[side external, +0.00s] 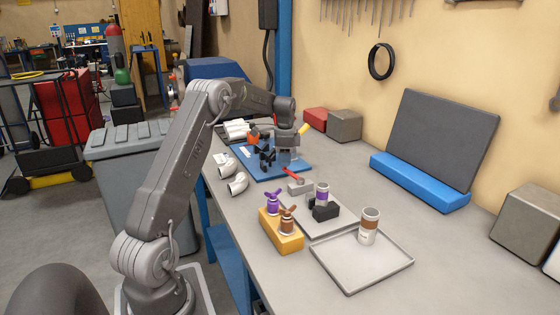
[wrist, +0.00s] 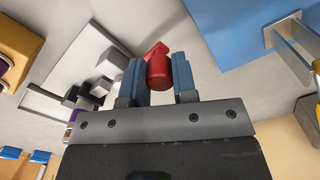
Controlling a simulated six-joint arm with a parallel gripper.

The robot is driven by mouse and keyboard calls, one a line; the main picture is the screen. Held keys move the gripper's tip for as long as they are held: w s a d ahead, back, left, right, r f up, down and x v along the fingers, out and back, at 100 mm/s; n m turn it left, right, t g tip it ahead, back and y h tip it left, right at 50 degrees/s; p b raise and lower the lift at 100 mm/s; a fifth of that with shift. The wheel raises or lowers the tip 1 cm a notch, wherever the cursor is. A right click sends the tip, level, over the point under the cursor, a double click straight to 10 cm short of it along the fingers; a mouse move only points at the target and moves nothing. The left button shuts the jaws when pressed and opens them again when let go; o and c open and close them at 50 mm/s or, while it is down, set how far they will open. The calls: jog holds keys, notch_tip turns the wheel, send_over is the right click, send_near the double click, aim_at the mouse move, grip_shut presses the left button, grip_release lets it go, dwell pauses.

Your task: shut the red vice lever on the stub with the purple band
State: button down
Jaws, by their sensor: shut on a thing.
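The red vice lever (wrist: 158,68) shows in the wrist view between the two blue fingers of my gripper (wrist: 160,82), which is shut on it. In the side view the lever (side external: 293,173) slants just below my gripper (side external: 293,160), beside a small grey block (side external: 300,187). The stub with the purple band (side external: 322,190) stands upright at a black holder (side external: 325,210) on a light grey plate, right of the lever. In the wrist view the vice parts (wrist: 85,98) lie left of my fingers, and the far end of the lever is partly hidden.
A yellow block (side external: 288,241) with a purple and a brown handled fitting stands in front. A shallow tray (side external: 350,283) holds a brown-banded stub (side external: 368,226). A blue board (side external: 262,176) with black fixtures lies behind, and white elbows (side external: 238,185) lie left.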

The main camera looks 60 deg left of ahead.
jog(key=shift+w+r+m, duration=0.1)
jog(key=shift+w+m, duration=1.35)
jog(key=shift+m, duration=0.35)
jog(key=c, duration=0.9)
grip_release()
notch_tip(320, 180, up, 14)
